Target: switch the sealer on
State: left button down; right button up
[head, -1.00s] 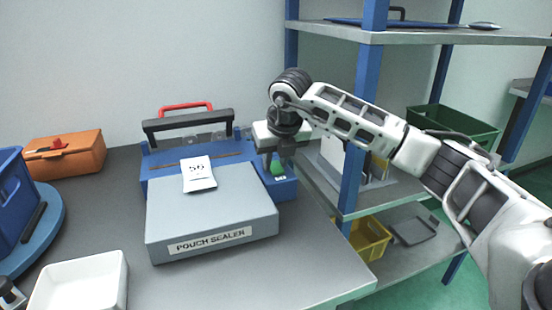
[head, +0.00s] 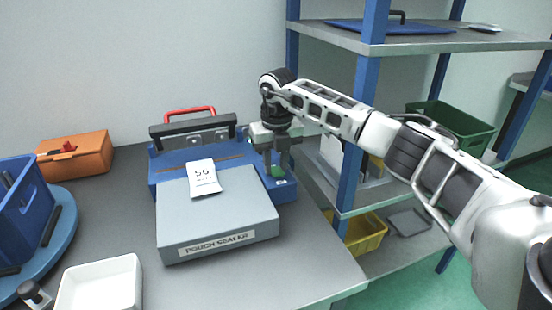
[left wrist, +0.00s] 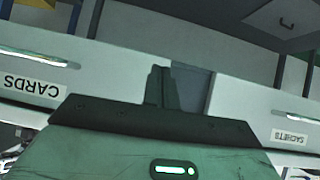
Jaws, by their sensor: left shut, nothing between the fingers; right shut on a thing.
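The sealer is a blue machine (head: 170,178) with a grey front platform (head: 222,218) labelled POUCH SEALER, a black bar and a red handle (head: 188,111). A white pouch marked 56 (head: 204,176) lies on it. A green switch (head: 278,171) is at the right end of its blue body, next to a small white label. My right gripper (head: 277,166) points down over the switch and is shut on it; its fingers partly hide the switch. My left gripper (left wrist: 161,88) is shut and empty in the left wrist view, away from the sealer, facing drawers.
A white tray (head: 98,286) stands at front left. A blue bin (head: 22,212) sits on a round blue stand, with an orange box (head: 73,156) behind. A blue-posted shelf (head: 352,185) stands close right of the sealer. Drawers labelled CARDS (left wrist: 30,88) and SACHETS show in the left wrist view.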

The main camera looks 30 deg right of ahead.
aim_at(277, 172)
jog(key=shift+r, duration=0.1)
jog(key=shift+c, duration=0.2)
jog(key=o, duration=1)
notch_tip(277, 172, up, 16)
jog(key=shift+s+a+b, duration=0.15)
jog(key=shift+s+b, duration=0.3)
jog(key=shift+s+f, duration=0.1)
jog(key=shift+f, duration=0.1)
